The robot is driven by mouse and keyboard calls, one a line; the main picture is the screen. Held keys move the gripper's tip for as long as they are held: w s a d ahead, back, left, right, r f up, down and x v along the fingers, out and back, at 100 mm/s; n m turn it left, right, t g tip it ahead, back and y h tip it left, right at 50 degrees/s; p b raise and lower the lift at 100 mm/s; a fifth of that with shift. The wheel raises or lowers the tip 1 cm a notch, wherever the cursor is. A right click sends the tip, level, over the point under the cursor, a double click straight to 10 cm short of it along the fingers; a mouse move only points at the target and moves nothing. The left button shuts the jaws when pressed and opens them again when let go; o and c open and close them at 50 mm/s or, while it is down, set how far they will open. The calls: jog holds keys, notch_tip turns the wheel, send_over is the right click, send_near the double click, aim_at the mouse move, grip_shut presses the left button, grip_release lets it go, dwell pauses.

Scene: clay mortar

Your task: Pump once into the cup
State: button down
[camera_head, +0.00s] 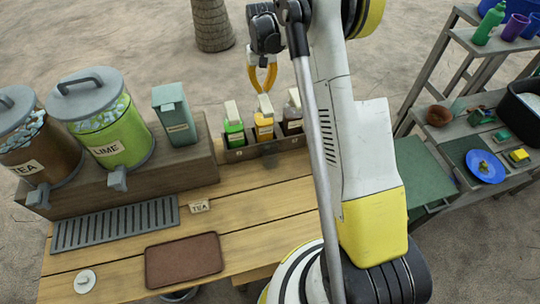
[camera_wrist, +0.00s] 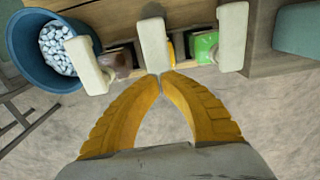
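Three pump bottles stand in a wooden rack (camera_head: 262,149): a green one (camera_head: 234,135), a yellow one (camera_head: 264,130) in the middle and a brown one (camera_head: 292,122). Each has a pale pump head; the middle pump head (camera_head: 265,104) also shows in the wrist view (camera_wrist: 152,43). My gripper (camera_head: 263,90) hangs above the middle bottle. In the wrist view its yellow fingers (camera_wrist: 160,74) meet at the tips, with nothing between them. The tips are close to the middle pump head; I cannot tell whether they touch. A purple cup (camera_head: 515,27) stands on the right shelf; no cup shows at the pumps.
Tea (camera_head: 40,150) and lime (camera_head: 110,130) dispensers and a teal box (camera_head: 175,115) stand left of the rack. A brown tray (camera_head: 183,260) lies on the wooden table. A blue bucket (camera_wrist: 30,62) of white pieces is beside the rack. My arm blocks part of the view.

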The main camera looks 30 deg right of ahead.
aim_at(263, 97)
jog(key=shift+f, duration=0.2)
jog(key=shift+f+b, duration=2.1)
jog(key=shift+f, duration=0.35)
jog(key=shift+r, duration=0.1)
jog(key=shift+r+p, duration=1.35)
jog(key=shift+r, duration=1.2)
jog(key=shift+r, duration=0.1)
jog(key=shift+r+p, duration=1.4)
jog(key=shift+r, duration=1.5)
